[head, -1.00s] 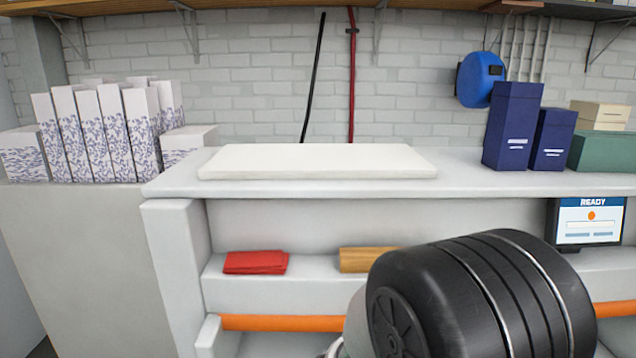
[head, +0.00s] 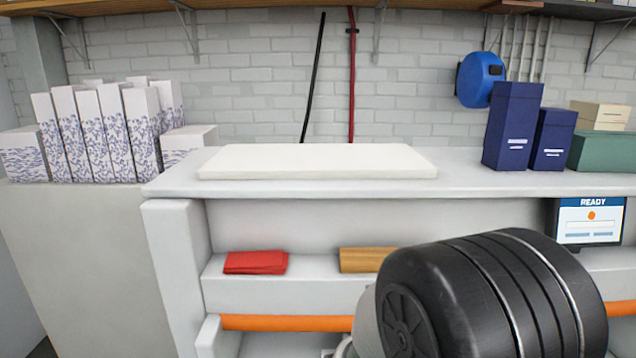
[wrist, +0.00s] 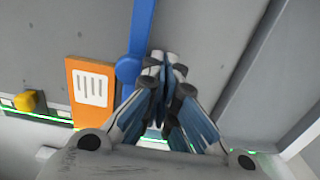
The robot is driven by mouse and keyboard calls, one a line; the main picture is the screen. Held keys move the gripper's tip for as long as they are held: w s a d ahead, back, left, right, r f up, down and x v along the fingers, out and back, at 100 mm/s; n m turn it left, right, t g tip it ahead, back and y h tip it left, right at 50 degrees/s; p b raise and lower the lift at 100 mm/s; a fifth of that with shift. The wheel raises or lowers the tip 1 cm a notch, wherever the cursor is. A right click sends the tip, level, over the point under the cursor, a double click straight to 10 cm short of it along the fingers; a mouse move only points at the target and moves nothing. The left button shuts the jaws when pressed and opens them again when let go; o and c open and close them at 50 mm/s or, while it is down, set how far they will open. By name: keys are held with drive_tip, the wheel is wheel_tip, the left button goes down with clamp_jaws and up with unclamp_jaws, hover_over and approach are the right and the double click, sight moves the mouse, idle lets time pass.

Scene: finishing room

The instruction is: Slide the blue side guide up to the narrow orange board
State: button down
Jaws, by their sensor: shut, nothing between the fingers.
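Contact between fingertips and guide is unclear. In the head view, my arm hides the gripper, and I cannot make out guide or board.
A yellow knob (wrist: 25,102) and a green light line lie left of the board. A grey raised edge (wrist: 262,75) runs along the right. In the head view, a white slab (head: 318,162) lies on the counter, above a red cloth (head: 255,262) and a wooden block (head: 366,260).

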drive_tip(key=shift+d, duration=0.8)
drive_tip(key=shift+a, duration=1.05)
wheel_tip(320, 180, up, 7)
drive_tip(key=p, duration=0.5)
drive_tip(key=shift+p, duration=0.4)
drive_tip(key=s+d+r+t+b, duration=0.1)
drive_tip(key=s+d+r, duration=0.15)
drive_tip(key=r, duration=0.35)
drive_tip(key=s+d+r+t+b, duration=0.1)
drive_tip(key=d+r+b, duration=0.15)
drive_tip(key=r, duration=0.35)
drive_tip(key=s+d+r+t, duration=0.1)
drive_tip(key=s+d+r, duration=0.1)
drive_tip(key=s, duration=0.3)
drive_tip(key=s+d+r+t+b, duration=0.1)
drive_tip(key=s+d+r, duration=0.1)
drive_tip(key=s+r, duration=0.2)
drive_tip(key=shift+s+d+t, duration=0.3)
drive_tip(key=shift+s+d, duration=0.05)
